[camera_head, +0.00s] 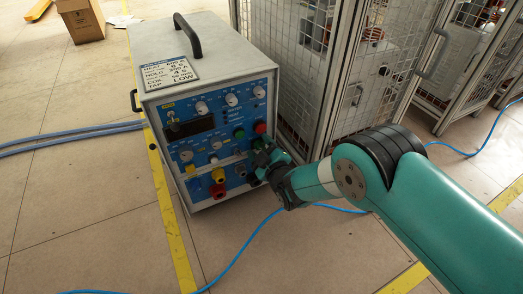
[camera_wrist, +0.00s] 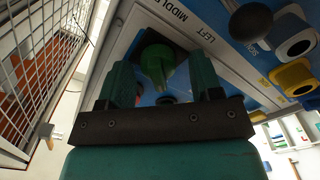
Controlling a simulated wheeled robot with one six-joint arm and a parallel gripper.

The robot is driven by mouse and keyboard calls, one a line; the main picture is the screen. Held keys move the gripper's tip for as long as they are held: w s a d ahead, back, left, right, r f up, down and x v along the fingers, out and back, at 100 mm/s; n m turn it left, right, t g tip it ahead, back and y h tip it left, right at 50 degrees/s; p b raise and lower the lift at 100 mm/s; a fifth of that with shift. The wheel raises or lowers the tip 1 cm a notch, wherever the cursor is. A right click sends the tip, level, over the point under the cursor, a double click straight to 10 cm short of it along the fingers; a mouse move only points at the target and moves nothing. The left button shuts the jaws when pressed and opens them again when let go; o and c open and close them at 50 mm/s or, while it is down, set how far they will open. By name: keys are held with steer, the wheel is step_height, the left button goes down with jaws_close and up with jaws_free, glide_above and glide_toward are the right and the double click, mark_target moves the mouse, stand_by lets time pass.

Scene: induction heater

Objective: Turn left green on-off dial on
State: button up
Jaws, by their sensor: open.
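The green on-off dial (camera_wrist: 157,62) shows in the wrist view beside the printed word LEFT, on a dark square plate on the blue panel. My gripper (camera_wrist: 161,78) is open, with one finger on each side of the dial; I cannot tell whether either finger touches it. In the head view my gripper (camera_head: 268,158) is at the right lower part of the heater's front panel and hides part of it. The induction heater (camera_head: 215,60) is a light grey box with a blue panel of dials and a black top handle.
A yellow connector (camera_head: 218,191) juts from the lower panel. A wire-mesh cage (camera_head: 300,60) stands close to the right of the heater. Blue hoses (camera_head: 75,136) and a blue cable (camera_head: 250,238) lie on the floor. The floor in front is otherwise mostly clear.

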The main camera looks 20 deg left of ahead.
steer(key=c, duration=0.9)
steer(key=m+p, duration=0.1)
steer(key=m, duration=0.3)
steer(key=shift+d, duration=0.1)
steer(key=m+p, duration=0.1)
steer(key=m, duration=0.4)
steer(key=shift+w+d, duration=0.1)
steer(key=m, duration=0.4)
steer(key=shift+m, duration=0.3)
steer(key=shift+f+m, duration=0.15)
steer(key=shift+m, duration=1.95)
